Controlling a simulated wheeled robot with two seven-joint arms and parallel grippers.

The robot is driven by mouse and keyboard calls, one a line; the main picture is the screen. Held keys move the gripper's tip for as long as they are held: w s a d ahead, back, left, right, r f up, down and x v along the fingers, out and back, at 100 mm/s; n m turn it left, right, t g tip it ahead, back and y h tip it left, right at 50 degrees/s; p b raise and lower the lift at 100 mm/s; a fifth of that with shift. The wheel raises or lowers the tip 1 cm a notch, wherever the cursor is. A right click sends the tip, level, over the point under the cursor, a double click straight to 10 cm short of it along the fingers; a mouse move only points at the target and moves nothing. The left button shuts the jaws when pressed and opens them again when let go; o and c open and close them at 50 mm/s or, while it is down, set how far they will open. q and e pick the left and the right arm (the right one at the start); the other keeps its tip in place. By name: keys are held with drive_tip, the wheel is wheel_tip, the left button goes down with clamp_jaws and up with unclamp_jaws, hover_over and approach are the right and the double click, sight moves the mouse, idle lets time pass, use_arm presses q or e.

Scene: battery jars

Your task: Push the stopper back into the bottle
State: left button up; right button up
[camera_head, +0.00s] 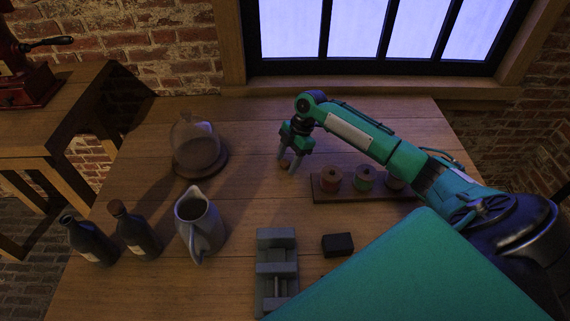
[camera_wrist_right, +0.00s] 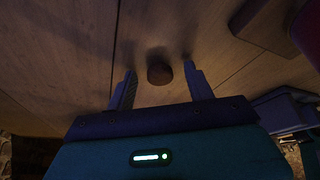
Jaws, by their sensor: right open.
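A small brown stopper (camera_head: 284,164) lies on the wooden table, below the window. My right gripper (camera_head: 290,169) points down at it with open fingers. In the right wrist view the stopper (camera_wrist_right: 159,73) shows between the two fingertips (camera_wrist_right: 159,68), with a gap on each side. One dark bottle (camera_head: 92,244) at the left front has an open neck. A second dark bottle (camera_head: 137,235) beside it has a brown stopper in its neck. Both stand upright. My left gripper is not in view.
A rack (camera_head: 340,194) with several round jars stands just right of my gripper. A grey pitcher (camera_head: 200,227) stands right of the bottles, and a glass dome on a round base (camera_head: 212,167) behind it. A grey vise-like block (camera_head: 277,270) and a black box (camera_head: 338,244) are in front.

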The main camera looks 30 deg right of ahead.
sight(288, 161)
drive_tip(key=c, duration=1)
drive_tip(key=shift+c, duration=0.3)
drive_tip(key=shift+r, duration=0.15)
wheel_tip(288, 161, up, 20)
